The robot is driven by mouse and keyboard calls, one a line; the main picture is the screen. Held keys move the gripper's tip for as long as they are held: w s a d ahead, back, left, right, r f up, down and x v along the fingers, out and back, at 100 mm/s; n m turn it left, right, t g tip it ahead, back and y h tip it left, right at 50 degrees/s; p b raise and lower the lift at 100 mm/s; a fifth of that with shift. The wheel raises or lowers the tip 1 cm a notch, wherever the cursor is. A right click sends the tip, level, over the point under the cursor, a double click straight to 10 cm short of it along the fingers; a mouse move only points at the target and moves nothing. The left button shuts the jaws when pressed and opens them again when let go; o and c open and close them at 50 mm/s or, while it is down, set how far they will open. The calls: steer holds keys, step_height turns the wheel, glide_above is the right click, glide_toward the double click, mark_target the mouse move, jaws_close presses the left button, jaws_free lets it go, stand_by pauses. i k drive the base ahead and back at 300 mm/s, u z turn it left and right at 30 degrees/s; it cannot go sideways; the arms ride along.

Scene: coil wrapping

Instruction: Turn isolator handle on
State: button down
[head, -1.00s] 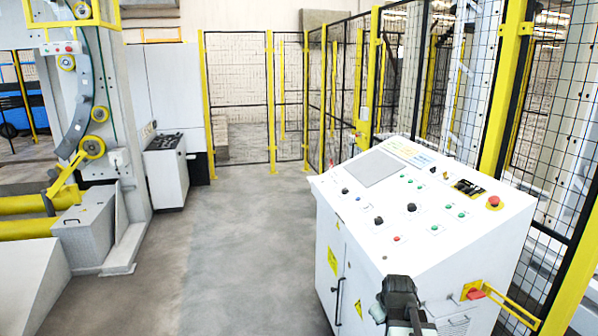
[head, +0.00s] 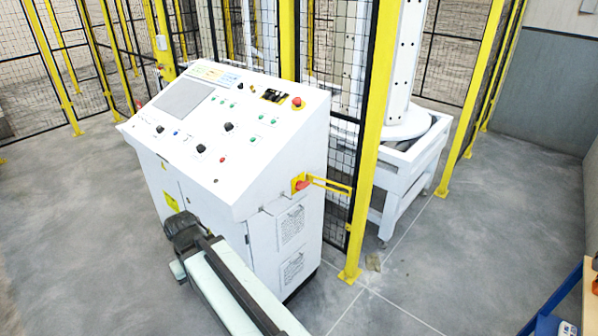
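The isolator handle (head: 302,185) is a small red handle on a yellow plate. It sits on the right side wall of the white control cabinet (head: 255,180), below the sloped panel. Its exact turn position is too small to tell. My arm (head: 230,280) reaches in from the bottom edge, in front of the cabinet, and ends in a dark joint near the cabinet doors. It lies left of and below the handle and looks apart from it. I cannot make out any gripper fingers.
A yellow bar (head: 332,186) sticks out right of the handle. A yellow fence post (head: 372,150) with black mesh stands close to the cabinet's right. A blue-edged bench (head: 556,305) is at bottom right.

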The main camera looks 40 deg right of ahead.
mark_target(300, 185)
steer(key=z, duration=2.8)
steer(key=i, duration=4.85)
steer(key=u, duration=4.55)
